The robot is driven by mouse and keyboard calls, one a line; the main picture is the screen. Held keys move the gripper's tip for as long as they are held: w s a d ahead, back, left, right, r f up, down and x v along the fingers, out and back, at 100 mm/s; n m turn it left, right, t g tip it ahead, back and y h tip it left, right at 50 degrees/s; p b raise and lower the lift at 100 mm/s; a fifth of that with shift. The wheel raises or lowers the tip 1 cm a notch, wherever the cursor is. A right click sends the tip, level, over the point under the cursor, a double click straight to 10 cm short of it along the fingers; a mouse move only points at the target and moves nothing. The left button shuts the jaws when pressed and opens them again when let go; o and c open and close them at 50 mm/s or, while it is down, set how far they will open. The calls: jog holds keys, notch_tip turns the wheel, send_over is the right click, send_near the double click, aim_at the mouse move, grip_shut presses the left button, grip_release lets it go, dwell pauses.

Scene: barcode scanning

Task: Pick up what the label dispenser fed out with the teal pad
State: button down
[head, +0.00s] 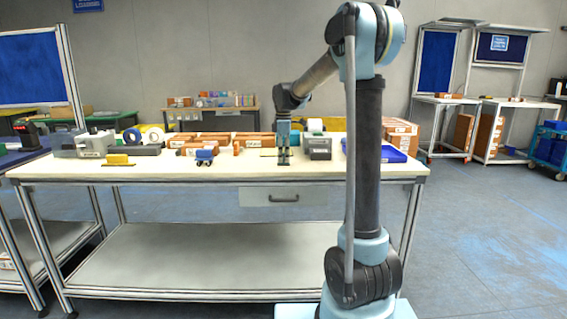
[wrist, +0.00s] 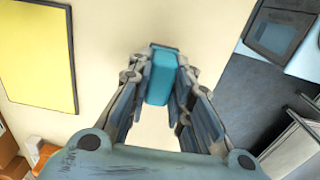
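My gripper (head: 284,164) points down over the white table (head: 330,170), right of its middle. In the wrist view, a teal pad (wrist: 161,75) sits between the fingers (wrist: 160,90), which are closed against its sides. A grey machine (head: 88,145) stands at the table's left end, and a smaller grey box-shaped device (head: 320,148) stands just right of my gripper. I cannot tell for sure which is the label dispenser. A grey device with a dark panel (wrist: 275,35) shows at the upper right in the wrist view. No fed-out label is clearly visible.
A yellow dark-edged panel (wrist: 38,55) lies left of my gripper in the wrist view. Brown boxes (head: 215,148), a blue item (head: 205,157), a yellow item (head: 118,159) and tape rolls (head: 150,134) are on the table. A blue tray (head: 382,151) is at the right end.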

dwell(0.3)
notch_tip(320, 180, up, 10)
jog(key=shift+f, duration=0.1)
dwell(0.4)
jog(key=c, duration=2.2)
grip_release()
grip_shut()
